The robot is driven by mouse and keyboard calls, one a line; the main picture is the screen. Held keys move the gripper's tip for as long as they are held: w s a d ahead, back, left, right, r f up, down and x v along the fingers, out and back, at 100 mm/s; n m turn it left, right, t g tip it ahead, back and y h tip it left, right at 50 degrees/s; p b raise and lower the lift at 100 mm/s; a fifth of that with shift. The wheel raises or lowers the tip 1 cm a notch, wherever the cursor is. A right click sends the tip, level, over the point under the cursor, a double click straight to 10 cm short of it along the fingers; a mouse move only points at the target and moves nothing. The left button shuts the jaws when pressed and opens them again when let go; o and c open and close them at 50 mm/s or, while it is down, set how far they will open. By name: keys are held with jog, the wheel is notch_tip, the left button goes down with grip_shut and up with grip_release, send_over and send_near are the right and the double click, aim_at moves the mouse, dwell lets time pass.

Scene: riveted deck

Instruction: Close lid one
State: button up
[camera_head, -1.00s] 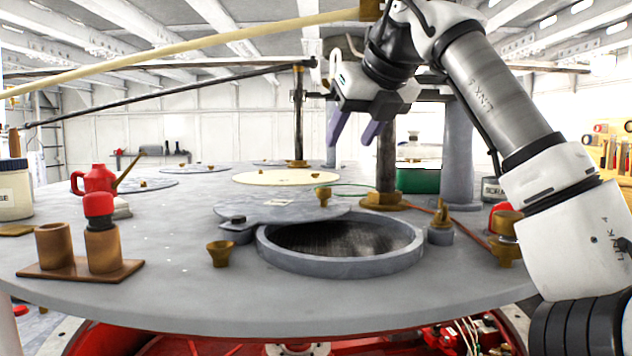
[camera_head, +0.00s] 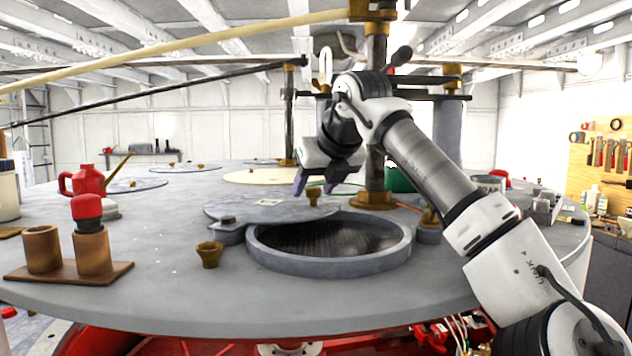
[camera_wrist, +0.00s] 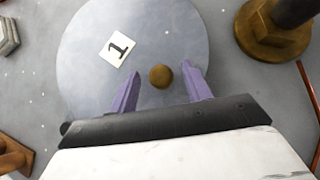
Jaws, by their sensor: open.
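Lid one is a flat grey disc (camera_head: 255,208) with a brass knob (camera_head: 313,195), swung aside behind and left of the round opening. In the wrist view the lid (camera_wrist: 185,38) carries a white label with a "1", and its brass knob (camera_wrist: 160,76) shows from above. The raised ring (camera_head: 290,264) around the opening is uncovered, with a dark mesh-like inside. My gripper (camera_head: 314,187) is open just above the knob. In the wrist view its purple fingers (camera_wrist: 162,88) stand on either side of the knob, which lies slightly beyond their middle. Contact cannot be told.
A brass-footed post (camera_head: 375,198) stands right behind the opening. A brass cup (camera_head: 210,254) stands left of the ring. A wooden holder (camera_head: 70,272) and a red oil can (camera_head: 87,181) are at the left. A long pale pole (camera_head: 200,44) crosses overhead.

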jog(key=shift+c, duration=0.3)
grip_shut()
jog(key=shift+s, duration=0.15)
